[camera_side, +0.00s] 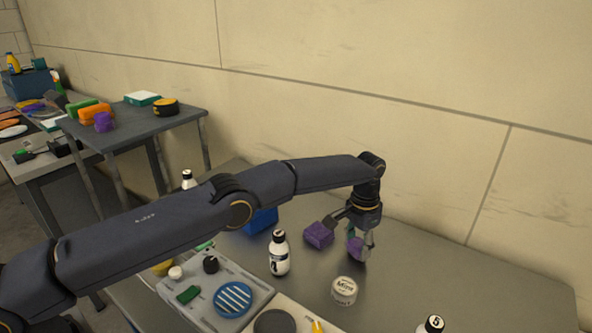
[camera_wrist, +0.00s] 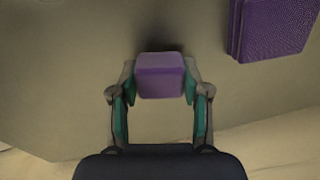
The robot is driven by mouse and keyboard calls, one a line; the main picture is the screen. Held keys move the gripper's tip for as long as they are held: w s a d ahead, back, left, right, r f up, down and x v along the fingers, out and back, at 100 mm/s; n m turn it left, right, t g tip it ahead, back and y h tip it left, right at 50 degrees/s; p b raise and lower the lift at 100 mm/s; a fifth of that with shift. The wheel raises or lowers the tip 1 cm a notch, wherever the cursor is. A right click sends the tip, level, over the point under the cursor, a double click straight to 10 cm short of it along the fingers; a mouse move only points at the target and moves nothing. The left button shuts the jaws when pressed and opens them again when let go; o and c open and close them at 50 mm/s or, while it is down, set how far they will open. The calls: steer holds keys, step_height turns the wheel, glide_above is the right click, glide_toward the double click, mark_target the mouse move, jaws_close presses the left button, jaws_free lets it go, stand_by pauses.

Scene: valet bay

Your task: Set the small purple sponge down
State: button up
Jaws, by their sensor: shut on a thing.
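The small purple sponge (camera_wrist: 160,76) is between the two teal-padded fingers of my gripper (camera_wrist: 160,88) in the wrist view. In the side view the small sponge (camera_side: 355,247) shows at the fingertips of my gripper (camera_side: 358,244), low over the grey table. I cannot tell whether it touches the tabletop. A larger, darker purple sponge (camera_side: 319,235) lies on the table just left of my gripper in the side view. It also shows at the upper right of the wrist view (camera_wrist: 272,28), apart from the held sponge.
A round white tin (camera_side: 344,291) and a white bottle with a black cap (camera_side: 278,254) stand nearby. A blue object (camera_side: 261,221) is partly behind my arm. A grey tray (camera_side: 262,293) with a blue striped disc is at the front. The table right of my gripper is clear.

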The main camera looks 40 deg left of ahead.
steer(key=shift+f, duration=0.5)
steer(key=o, duration=0.9)
